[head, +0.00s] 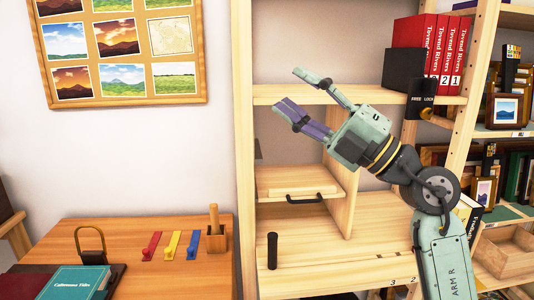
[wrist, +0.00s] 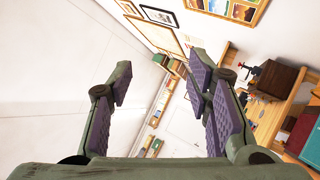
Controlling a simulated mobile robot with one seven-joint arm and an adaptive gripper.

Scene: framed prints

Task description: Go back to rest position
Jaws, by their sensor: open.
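My gripper (head: 300,100) is in front of the wooden shelf unit (head: 244,150) in the head view, raised and pointing to the upper left. Its two fingers are spread apart with nothing between them. In the wrist view my gripper (wrist: 160,95) also shows open and empty, with purple pads on both fingers. Beyond the fingers the wrist view shows a pale wall and several framed prints, tilted. The fingers appear to touch nothing.
Red binders (head: 440,45) and a black box (head: 404,70) stand on the upper shelf beside my arm. A desk (head: 150,275) at the lower left holds a teal book (head: 78,283), coloured tags and a wooden holder (head: 215,238). A black cylinder (head: 272,250) stands on the lower shelf.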

